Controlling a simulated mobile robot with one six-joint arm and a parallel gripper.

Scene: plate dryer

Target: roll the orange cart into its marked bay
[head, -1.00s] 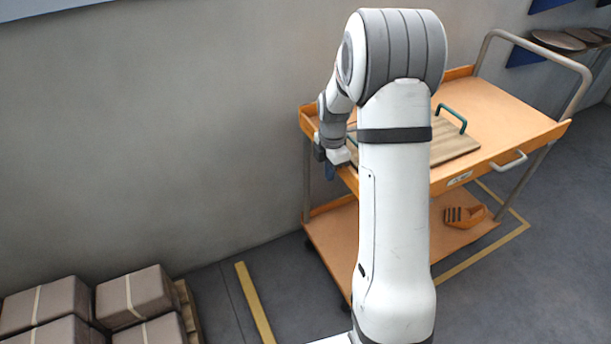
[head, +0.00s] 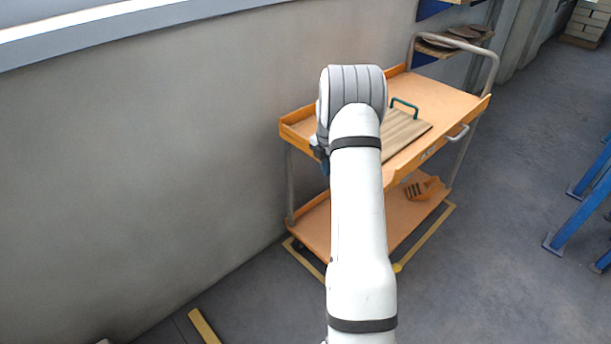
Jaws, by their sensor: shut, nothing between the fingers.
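The orange cart (head: 297,125) stands upright along the wall, with two shelves and a grey tube push handle (head: 455,42) at its far end. A board with green handles (head: 405,130) lies on its top shelf. Yellow floor lines of the marked bay (head: 432,238) run along its right side and round its near end. I cannot tell if every wheel is inside them. My gripper (head: 323,160) is shut and empty, mostly hidden behind my arm, by the cart's near end. I cannot tell if it touches the cart.
An orange slotted item (head: 424,188) lies on the lower shelf. A separate yellow strip (head: 203,326) lies on the floor at lower left. Blue metal legs (head: 580,212) stand at right. The floor between them and the cart is clear.

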